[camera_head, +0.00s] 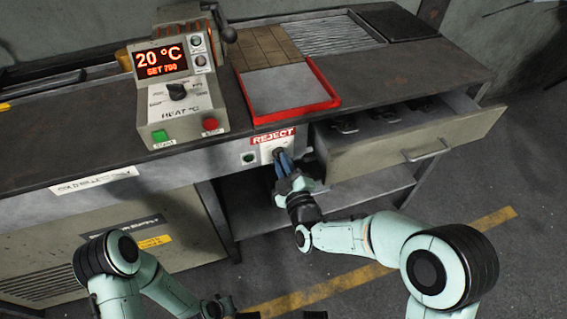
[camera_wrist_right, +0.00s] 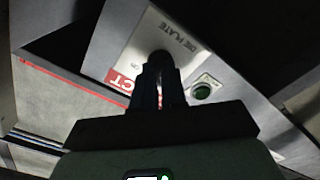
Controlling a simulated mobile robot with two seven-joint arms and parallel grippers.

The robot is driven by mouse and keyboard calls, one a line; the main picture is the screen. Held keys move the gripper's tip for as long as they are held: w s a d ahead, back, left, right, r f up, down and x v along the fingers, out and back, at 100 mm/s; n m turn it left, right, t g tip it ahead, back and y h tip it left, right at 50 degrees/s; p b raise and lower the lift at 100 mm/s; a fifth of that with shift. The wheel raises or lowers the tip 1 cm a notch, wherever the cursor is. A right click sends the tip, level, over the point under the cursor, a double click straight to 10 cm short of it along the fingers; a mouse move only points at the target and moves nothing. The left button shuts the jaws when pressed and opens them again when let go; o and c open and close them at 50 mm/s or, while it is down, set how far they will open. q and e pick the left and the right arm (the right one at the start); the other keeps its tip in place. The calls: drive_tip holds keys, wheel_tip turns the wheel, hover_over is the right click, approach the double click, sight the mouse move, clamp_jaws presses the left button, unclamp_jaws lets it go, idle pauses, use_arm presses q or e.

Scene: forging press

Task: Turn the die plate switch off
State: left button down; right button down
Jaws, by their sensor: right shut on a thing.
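The die plate switch (camera_wrist_right: 160,62) is a dark knob on a pale plate (camera_wrist_right: 178,38) lettered DIE PLATE in the right wrist view, with an ON mark beside it. In the head view, the pale switch plate (camera_head: 268,154) sits on the bench front below the red REJECT label. My right gripper (camera_head: 281,156) reaches it from below and is shut on the knob; its fingers (camera_wrist_right: 158,84) hide much of the knob, so I cannot read its setting.
A green button (camera_wrist_right: 202,91) sits beside the switch plate. An open drawer (camera_head: 440,148) juts out just right of my right gripper. The heat control box (camera_head: 180,112), reading 20 °C, and a red-rimmed tray (camera_head: 322,104) stand on the bench above. Floor in front is clear.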

idle(0.3)
drive_tip(key=c, duration=1.2)
unclamp_jaws()
drive_tip(key=shift+s, duration=0.1)
